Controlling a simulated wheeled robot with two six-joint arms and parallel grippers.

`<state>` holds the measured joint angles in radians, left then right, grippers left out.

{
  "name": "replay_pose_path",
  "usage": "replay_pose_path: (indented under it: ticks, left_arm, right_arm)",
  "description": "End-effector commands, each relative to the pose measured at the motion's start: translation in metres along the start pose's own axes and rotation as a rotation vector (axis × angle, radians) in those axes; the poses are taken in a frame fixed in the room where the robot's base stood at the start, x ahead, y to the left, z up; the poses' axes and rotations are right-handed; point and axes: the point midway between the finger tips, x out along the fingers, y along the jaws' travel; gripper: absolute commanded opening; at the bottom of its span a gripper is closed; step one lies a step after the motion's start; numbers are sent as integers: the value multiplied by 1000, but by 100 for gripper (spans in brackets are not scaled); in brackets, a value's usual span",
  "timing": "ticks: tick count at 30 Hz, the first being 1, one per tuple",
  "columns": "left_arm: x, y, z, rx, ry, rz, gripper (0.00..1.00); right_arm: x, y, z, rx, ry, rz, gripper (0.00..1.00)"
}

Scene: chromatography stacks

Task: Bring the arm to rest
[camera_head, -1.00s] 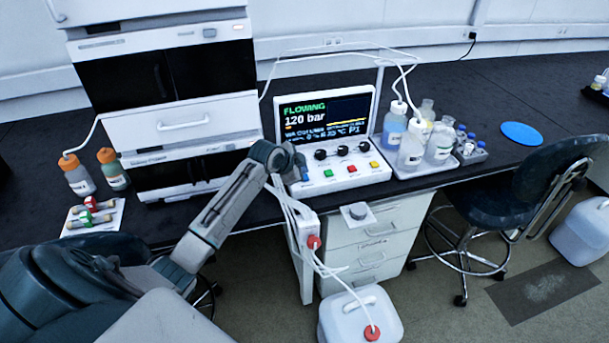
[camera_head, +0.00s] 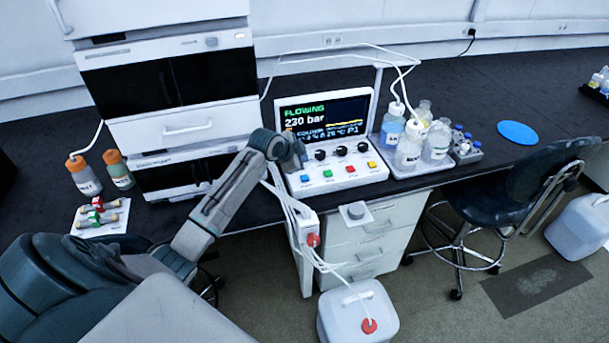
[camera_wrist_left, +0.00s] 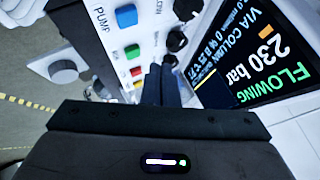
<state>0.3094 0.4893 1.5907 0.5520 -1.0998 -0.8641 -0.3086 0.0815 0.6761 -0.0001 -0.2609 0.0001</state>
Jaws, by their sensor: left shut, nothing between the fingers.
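My left arm reaches in from the left in the head view. Its gripper (camera_head: 297,162) is shut and empty, over the left end of the white control console (camera_head: 336,176), left of the knobs. In the left wrist view the closed dark fingers (camera_wrist_left: 161,84) stand in front of the console panel, near the black knobs. The blue button (camera_head: 304,178) shows uncovered just below the gripper. The console screen (camera_head: 325,116) reads FLOWING and 230 bar. My right gripper is not in view.
The instrument stack (camera_head: 170,85) stands left of the console. Solvent bottles (camera_head: 408,150) stand in a tray to the right. Two orange-capped bottles (camera_head: 118,170) and a card with vials (camera_head: 100,215) are at the left. White tubes and a waste can (camera_head: 358,312) are below.

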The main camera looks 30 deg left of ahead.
Motion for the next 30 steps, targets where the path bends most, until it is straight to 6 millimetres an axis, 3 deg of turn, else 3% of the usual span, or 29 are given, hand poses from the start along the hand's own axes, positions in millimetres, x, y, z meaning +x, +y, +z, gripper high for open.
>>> replay_pose_path:
  ticks: [20,23,26,30]
  left_arm:
    - [0,7,1,-4,-4,6,0]
    - [-1,37,6,-26,-23,32,0]
    - [-10,92,16,-76,-64,76,0]
    - [-42,182,35,-189,-146,133,0]
  right_arm:
    - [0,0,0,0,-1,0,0]
    - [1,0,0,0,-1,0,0]
    - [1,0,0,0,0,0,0]
    - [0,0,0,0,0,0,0]
